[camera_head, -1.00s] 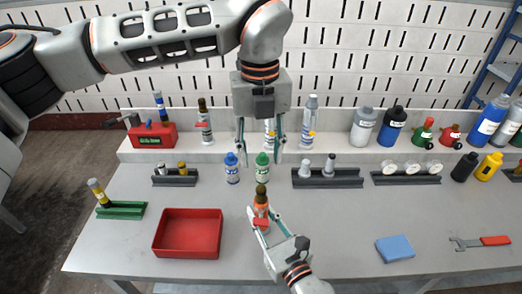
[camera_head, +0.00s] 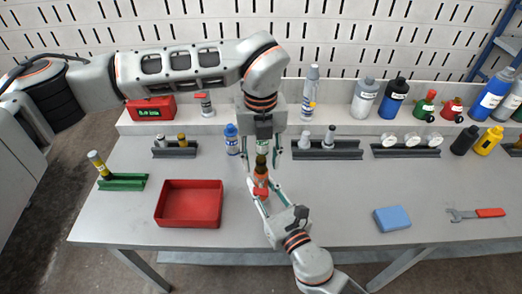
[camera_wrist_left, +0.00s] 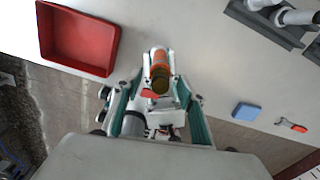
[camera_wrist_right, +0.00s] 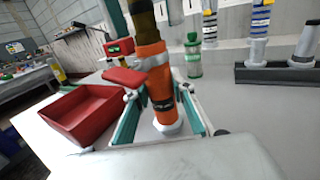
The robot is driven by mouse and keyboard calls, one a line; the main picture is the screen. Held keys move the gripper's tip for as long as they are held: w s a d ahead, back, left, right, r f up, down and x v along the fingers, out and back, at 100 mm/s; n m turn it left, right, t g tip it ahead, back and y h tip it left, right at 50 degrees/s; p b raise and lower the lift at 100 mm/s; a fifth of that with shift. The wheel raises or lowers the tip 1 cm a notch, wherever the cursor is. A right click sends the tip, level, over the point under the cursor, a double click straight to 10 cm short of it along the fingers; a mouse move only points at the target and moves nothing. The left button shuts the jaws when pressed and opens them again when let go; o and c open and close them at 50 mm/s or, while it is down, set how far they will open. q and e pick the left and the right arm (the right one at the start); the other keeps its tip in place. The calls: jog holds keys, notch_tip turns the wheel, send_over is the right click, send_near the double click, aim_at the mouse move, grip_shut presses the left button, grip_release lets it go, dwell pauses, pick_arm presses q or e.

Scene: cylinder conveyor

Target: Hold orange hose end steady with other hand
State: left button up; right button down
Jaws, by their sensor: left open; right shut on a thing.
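The orange hose end (camera_head: 261,179) stands roughly upright, with a dark olive upper part and an orange body with a white band in the right wrist view (camera_wrist_right: 154,75). My right gripper (camera_head: 258,193) is shut on its orange body from the front. My left gripper (camera_head: 263,168) points down from above, with its open fingers on either side of the hose end's dark top. In the left wrist view the hose end (camera_wrist_left: 159,72) shows between the left fingers, apart from them as far as I can tell.
A red tray (camera_head: 190,204) lies to the left. A blue bottle (camera_head: 232,139) and a green bottle (camera_head: 262,146) stand just behind the grippers. A dark rack (camera_head: 327,150) is at the right. A blue block (camera_head: 392,219) lies at front right.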

aim_at(261, 158)
pick_arm(q)
jog(key=shift+f, duration=0.1)
jog(key=c, duration=1.1)
grip_shut()
jog(key=shift+r, duration=0.4)
jog(key=shift+r, duration=0.45)
jog(key=shift+r, duration=0.1)
jog(key=shift+r, duration=0.5)
jog(key=shift+r, duration=0.2)
jog(key=shift+r, duration=0.45)
